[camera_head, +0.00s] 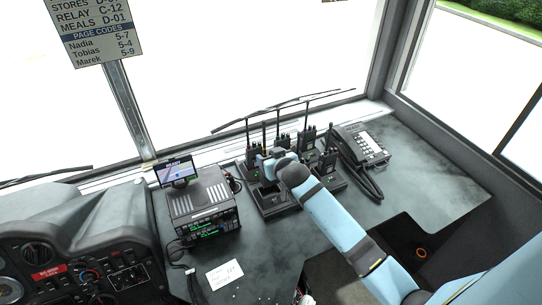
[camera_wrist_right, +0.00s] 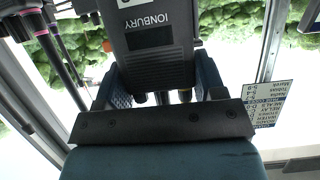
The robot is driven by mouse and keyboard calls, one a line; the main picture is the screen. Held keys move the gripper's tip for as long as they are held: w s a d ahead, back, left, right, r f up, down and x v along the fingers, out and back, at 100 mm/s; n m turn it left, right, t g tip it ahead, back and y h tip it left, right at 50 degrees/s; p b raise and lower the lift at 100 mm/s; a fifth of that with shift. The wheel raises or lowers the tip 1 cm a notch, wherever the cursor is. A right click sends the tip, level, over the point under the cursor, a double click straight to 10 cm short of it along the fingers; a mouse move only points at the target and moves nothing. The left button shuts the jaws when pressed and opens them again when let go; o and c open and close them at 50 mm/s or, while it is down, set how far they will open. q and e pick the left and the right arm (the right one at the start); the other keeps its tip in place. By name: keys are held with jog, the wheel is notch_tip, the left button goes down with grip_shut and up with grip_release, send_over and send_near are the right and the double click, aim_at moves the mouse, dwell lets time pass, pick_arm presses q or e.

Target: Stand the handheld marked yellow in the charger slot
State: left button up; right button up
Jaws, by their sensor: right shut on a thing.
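My right gripper (camera_head: 264,162) is over the charger in the head view, its arm coming in from the lower right. In the right wrist view the gripper (camera_wrist_right: 161,84) is shut on a dark handheld (camera_wrist_right: 154,32) lettered IONBURY, which looks upside down there. I cannot make out a yellow mark on it. The black charger (camera_head: 274,207) stands on the dash, with an open slot showing near its front left. Several other handhelds (camera_head: 306,139) with upright antennas stand at the charger. My arm hides part of the charger. My left gripper is not in view.
A desk phone (camera_head: 362,146) with a coiled cord stands right of the charger. A radio unit (camera_head: 202,208) with a small screen (camera_head: 175,171) stands to the left. A white note (camera_head: 224,274) lies in front. The windscreen is behind; the dash at right is clear.

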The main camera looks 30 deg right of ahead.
jog(key=shift+w+d, duration=0.1)
jog(key=shift+w, duration=0.15)
jog(key=shift+f, duration=0.15)
jog(key=shift+f+b, duration=0.1)
jog(key=shift+b, duration=0.25)
jog(key=shift+f+b, duration=1.25)
jog(key=shift+b, duration=0.05)
jog(key=shift+f+b, duration=1.85)
jog(key=shift+f, duration=0.75)
jog(key=o, duration=1.4)
